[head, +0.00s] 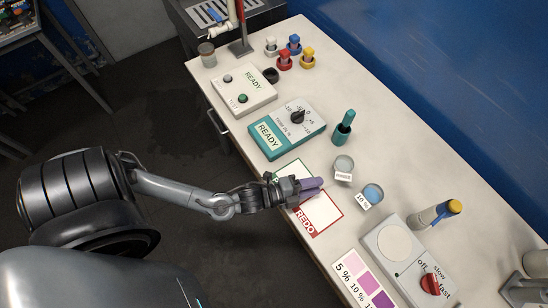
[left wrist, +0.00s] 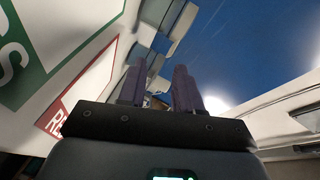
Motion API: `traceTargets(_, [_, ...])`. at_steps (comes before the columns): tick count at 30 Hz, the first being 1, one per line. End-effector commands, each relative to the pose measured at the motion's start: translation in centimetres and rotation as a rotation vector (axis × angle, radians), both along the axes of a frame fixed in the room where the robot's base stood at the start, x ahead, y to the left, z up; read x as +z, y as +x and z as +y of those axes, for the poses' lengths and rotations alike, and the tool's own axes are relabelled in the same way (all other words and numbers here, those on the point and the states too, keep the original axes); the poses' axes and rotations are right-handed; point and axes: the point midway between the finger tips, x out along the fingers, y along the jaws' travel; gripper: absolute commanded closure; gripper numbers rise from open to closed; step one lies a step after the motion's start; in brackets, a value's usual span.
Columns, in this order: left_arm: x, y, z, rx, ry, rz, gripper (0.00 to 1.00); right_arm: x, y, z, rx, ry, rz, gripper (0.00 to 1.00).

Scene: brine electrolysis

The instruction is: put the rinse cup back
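The rinse cup (head: 343,168) is a small clear cup with a white label. It stands upright on the bench, just right of a similar cup's left side, with the bluish 10 % cup (head: 371,194) to its lower right. My left gripper (head: 312,187) has purple fingers and is over the white REDO card (head: 320,212), to the left of the rinse cup and apart from it. In the left wrist view the gripper's fingers (left wrist: 160,88) stand apart with nothing clearly held between them. My right gripper is in neither view.
A teal READY meter (head: 270,139), a teal holder (head: 343,127) and a white READY box (head: 243,94) stand farther back. A stirrer with a red knob (head: 430,284), a yellow-capped bottle (head: 434,214) and a pink colour chart (head: 362,279) are at the lower right.

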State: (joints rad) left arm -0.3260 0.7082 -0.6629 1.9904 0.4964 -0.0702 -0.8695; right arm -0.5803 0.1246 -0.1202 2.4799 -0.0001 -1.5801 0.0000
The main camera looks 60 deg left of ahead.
Motion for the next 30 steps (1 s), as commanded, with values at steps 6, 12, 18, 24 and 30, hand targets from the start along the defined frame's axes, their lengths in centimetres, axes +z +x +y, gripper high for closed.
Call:
traceTargets(6, [0.0, -1.0, -1.4, 0.269, -0.354, 0.439, 0.66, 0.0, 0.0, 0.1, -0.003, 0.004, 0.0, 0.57])
traceTargets(12, [0.5, -5.2, -0.1, 0.574, -0.593, 0.802, 0.66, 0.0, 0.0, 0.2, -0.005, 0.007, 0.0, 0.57])
traceTargets(18, [1.3, -10.0, 1.9, 0.847, -0.709, 1.024, 0.66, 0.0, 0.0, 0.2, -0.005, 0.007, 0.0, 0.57])
traceTargets(24, [1.8, -12.7, 3.0, 0.989, -0.743, 1.112, 0.66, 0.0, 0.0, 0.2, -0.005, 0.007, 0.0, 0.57])
traceTargets(30, [1.9, -13.1, 3.1, 1.01, -0.746, 1.125, 0.66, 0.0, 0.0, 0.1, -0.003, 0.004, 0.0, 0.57])
